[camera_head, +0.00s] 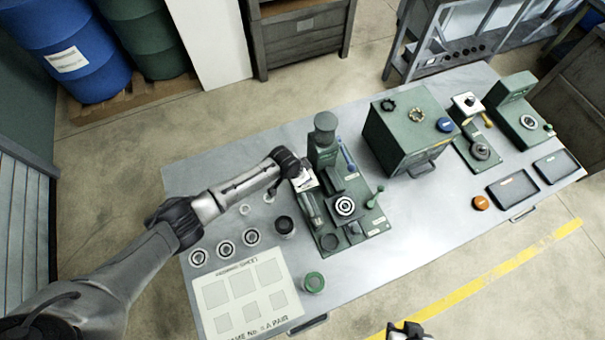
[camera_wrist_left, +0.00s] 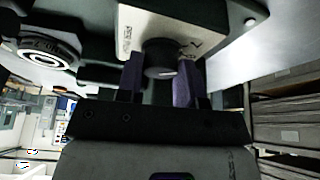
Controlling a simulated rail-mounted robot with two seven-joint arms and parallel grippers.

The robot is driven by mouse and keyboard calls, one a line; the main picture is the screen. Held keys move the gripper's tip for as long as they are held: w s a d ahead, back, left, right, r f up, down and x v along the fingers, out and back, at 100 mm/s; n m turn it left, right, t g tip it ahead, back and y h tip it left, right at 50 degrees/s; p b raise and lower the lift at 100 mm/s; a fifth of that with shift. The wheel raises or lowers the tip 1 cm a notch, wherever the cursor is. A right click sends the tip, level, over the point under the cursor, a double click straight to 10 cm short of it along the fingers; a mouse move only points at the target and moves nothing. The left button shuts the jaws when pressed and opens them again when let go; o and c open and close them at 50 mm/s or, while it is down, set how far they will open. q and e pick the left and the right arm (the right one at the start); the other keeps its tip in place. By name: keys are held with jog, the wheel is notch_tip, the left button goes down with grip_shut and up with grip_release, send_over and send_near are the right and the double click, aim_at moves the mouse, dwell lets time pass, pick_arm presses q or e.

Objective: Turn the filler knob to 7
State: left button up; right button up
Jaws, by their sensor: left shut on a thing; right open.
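The filler knob (camera_wrist_left: 164,58) is a dark round knob with a light pointer mark on a pale plate (camera_wrist_left: 205,22) with printed markings. Some of these are tilted and hard to read, so I cannot tell the setting. My left gripper (camera_wrist_left: 159,82) is shut on the knob, one finger on each side. In the head view the left gripper (camera_head: 298,170) reaches the pale plate (camera_head: 304,183) at the left side of the green machine (camera_head: 325,143); the knob itself is hidden there. My right gripper (camera_head: 408,330) is open and empty at the bottom edge, partly cut off.
Beside the left arm stand a dark cup (camera_head: 285,226) and several rings. A pale board (camera_head: 215,293) lies at the table's front left. A green box (camera_head: 408,133) stands farther right. Table between is clear.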

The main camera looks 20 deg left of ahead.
pick_arm(q)
jog(key=o, duration=0.6)
jog(key=shift+s+a+f, duration=0.1)
jog(key=shift+a+f, duration=0.05)
jog(key=shift+f, duration=0.15)
jog(key=shift+c, duration=0.2)
jog(key=o, duration=0.3)
jog(key=shift+r, duration=0.1)
jog(key=shift+o, duration=0.3)
jog(key=shift+d, duration=0.2)
jog(key=shift+r, duration=0.1)
jog(key=v, duration=1.3)
jog(key=shift+r+p, duration=0.3)
jog(key=shift+r, duration=0.05)
jog(key=shift+a, duration=0.1)
